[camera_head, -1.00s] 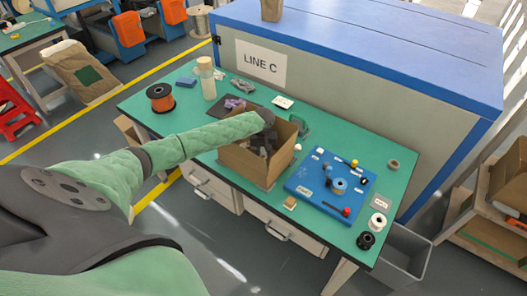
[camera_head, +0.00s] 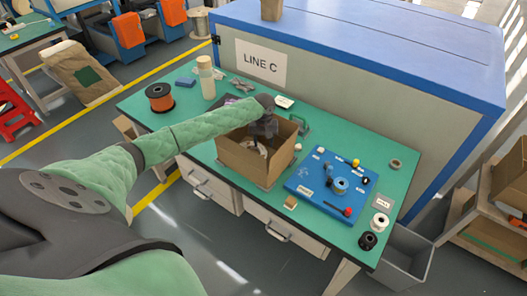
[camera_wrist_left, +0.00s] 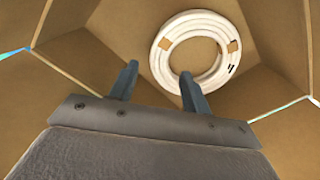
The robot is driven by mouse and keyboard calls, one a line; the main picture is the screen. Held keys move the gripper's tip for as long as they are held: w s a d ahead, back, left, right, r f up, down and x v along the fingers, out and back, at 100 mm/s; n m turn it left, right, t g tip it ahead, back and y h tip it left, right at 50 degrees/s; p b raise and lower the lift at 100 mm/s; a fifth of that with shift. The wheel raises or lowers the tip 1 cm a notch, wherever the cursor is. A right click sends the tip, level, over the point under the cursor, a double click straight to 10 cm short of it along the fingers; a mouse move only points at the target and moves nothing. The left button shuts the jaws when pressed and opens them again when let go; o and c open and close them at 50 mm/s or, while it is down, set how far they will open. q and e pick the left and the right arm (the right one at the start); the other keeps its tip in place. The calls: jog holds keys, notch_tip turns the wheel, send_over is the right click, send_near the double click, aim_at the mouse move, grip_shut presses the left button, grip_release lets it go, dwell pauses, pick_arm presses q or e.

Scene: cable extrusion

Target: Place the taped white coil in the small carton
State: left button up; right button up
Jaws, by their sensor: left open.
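The white coil (camera_wrist_left: 195,50) with tan tape patches lies inside the small carton, on its floor, in the left wrist view. A small pale part of it seems to show in the head view (camera_head: 262,150). The open-topped brown carton (camera_head: 240,166) stands on the green table with its flaps up; its walls surround the coil in the left wrist view (camera_wrist_left: 85,65). My left gripper (camera_head: 262,130) is over the carton opening, pointing down. In the left wrist view its two fingers (camera_wrist_left: 159,82) are apart and empty; the right finger overlaps the coil's edge in the picture. My right gripper is out of view.
To the carton's right is a blue board (camera_head: 331,185) with small parts. A white roll (camera_head: 379,222) and a black roll (camera_head: 367,240) sit near the right corner. An orange spool (camera_head: 160,97) and a pale cylinder (camera_head: 207,80) stand at the left. A LINE C cabinet (camera_head: 350,85) bounds the back.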

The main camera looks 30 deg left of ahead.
pick_arm(q)
notch_tip(320, 180, up, 6)
jog(key=b, duration=0.1)
jog(key=shift+b, duration=0.3)
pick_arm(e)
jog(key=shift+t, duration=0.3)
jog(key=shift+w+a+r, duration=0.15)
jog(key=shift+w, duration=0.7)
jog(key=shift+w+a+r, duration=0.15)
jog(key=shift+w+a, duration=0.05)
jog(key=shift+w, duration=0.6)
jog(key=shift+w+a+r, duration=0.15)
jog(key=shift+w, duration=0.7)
